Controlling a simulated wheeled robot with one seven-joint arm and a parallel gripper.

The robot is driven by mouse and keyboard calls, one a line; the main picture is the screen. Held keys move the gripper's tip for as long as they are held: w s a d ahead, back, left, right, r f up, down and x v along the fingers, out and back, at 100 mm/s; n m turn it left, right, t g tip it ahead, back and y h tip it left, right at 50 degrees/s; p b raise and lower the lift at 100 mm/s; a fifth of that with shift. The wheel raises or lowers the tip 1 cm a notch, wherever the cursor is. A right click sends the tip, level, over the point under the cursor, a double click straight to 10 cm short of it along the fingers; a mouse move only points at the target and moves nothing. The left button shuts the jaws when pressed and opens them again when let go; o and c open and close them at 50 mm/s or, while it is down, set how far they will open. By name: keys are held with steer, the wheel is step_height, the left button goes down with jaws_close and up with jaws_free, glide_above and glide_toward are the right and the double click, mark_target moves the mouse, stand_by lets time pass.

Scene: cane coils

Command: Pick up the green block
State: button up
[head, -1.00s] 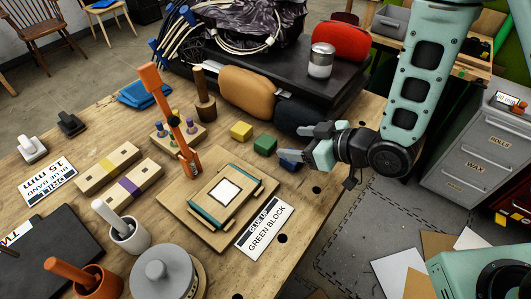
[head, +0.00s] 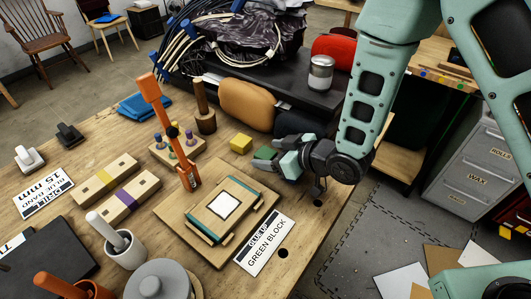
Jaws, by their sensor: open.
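The green block (head: 264,153) sits on the wooden workbench, right of the yellow block (head: 241,144) and behind the wooden board with the white square. My gripper (head: 277,156) is open and low over the bench at the green block's right side. Its fingers reach toward the block and cover part of it; I cannot tell whether they touch it. A card printed "GREEN BLOCK" (head: 265,246) lies at the front right of the board.
The wooden board (head: 178,222) and an upright orange tool (head: 163,115) stand left of my gripper. A tan rounded pad (head: 246,102) and a silver canister (head: 320,73) are behind it. The bench's right edge is close to my wrist.

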steer(key=shift+w+a+f, duration=0.15)
steer(key=shift+a, duration=0.05)
steer(key=c, duration=1.1)
